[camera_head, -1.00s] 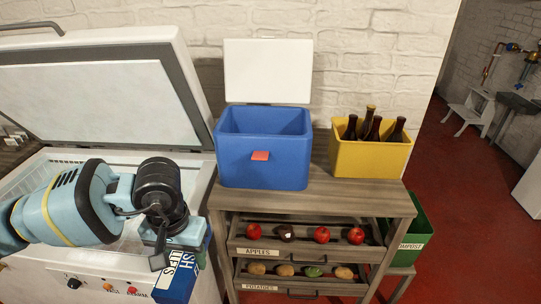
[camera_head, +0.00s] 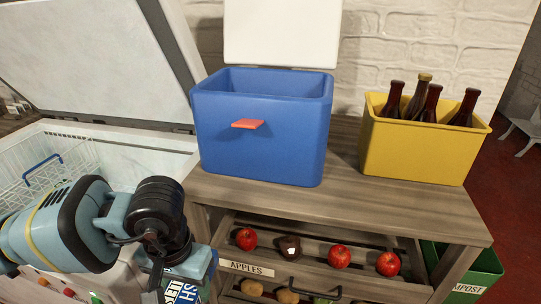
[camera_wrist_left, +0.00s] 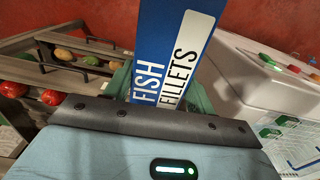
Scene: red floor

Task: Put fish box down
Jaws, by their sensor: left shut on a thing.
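The fish box (camera_wrist_left: 172,50) is a blue and white carton lettered "FISH FILLETS". My left gripper (camera_wrist_left: 165,92) is shut on it in the left wrist view. In the head view the box (camera_head: 184,291) shows only in part at the bottom edge, beneath my left gripper (camera_head: 165,270). It is held in front of the freezer and the wooden stand, below the stand's top. My right gripper is not in view.
An open blue cooler (camera_head: 262,135) with a raised white lid and a yellow crate (camera_head: 415,148) of bottles stand on the wooden stand (camera_head: 350,205). Apples lie in a drawer below. The open chest freezer (camera_head: 150,155) is at left. Free top lies before the crate.

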